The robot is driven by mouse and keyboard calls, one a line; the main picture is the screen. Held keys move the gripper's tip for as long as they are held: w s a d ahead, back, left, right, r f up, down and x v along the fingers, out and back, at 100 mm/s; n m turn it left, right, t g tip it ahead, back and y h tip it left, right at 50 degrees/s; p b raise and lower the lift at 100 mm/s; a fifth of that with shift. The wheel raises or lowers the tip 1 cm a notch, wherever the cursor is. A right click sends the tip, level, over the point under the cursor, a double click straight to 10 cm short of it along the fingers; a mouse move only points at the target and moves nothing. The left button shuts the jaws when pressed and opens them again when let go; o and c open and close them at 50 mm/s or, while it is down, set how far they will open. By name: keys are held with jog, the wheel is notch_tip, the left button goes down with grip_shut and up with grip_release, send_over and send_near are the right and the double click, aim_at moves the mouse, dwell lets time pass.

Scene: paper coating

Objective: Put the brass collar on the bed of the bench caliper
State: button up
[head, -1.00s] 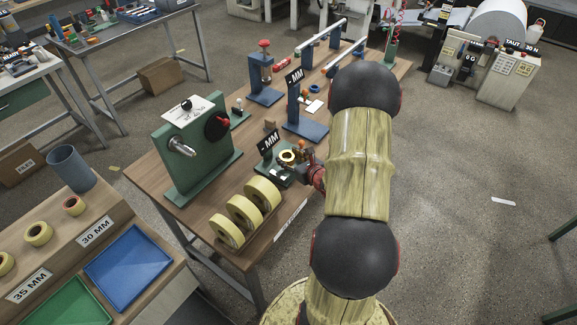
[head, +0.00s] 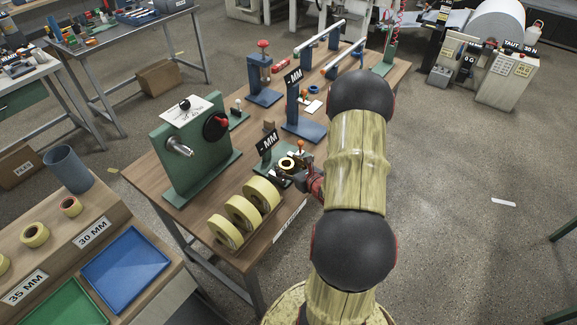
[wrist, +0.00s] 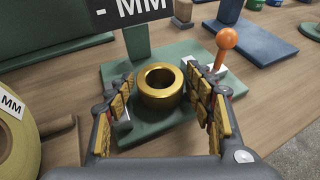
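The brass collar (wrist: 160,86) is a thick gold ring, hole facing up, on the green bed (wrist: 122,76) of the bench caliper. It also shows in the head view (head: 287,163). My gripper (wrist: 161,92) is open, with one finger to the left of the collar and one to the right. Gaps show between the collar and both fingers. In the head view my gripper (head: 289,169) is low over the caliper and partly hides it. The caliper's display (wrist: 130,12) reads "- MM". An orange-knobbed lever (wrist: 227,40) stands behind my right finger. The collar's underside is hidden.
Yellow tape rolls (head: 243,212) stand in a rack in front of the caliper. A green machine with a spindle (head: 185,150) is to the left. A blue stand with another display (head: 303,125) is behind. Bare wooden bench top lies between them.

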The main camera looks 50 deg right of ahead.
jog(key=shift+r, duration=0.25)
jog(key=p+v, duration=0.2)
jog(key=v, duration=0.9)
jog(key=shift+s, duration=0.2)
jog(key=shift+s+a+r, duration=0.1)
jog(key=shift+s+a, duration=0.05)
jog(key=shift+s, duration=0.15)
